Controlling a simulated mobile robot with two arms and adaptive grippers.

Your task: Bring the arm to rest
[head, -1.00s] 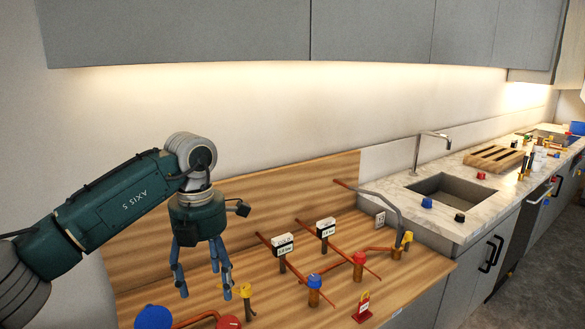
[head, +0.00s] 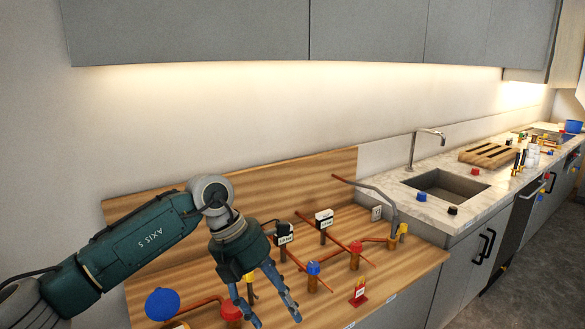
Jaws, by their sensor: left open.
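My left arm comes in from the left over the wooden workbench (head: 400,268). My left gripper (head: 275,315) is open, its blue-grey fingers spread and pointing down and slightly right near the bench's front edge. Nothing shows between the fingers. My right gripper does not show.
A blue knob (head: 162,304), a blue-capped fitting (head: 313,268), a red-capped fitting (head: 355,248) and a small red sign (head: 359,292) stand on the bench. A sink (head: 445,187) with a faucet (head: 420,143) lies to the right. Grey cabinets (head: 370,35) hang above.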

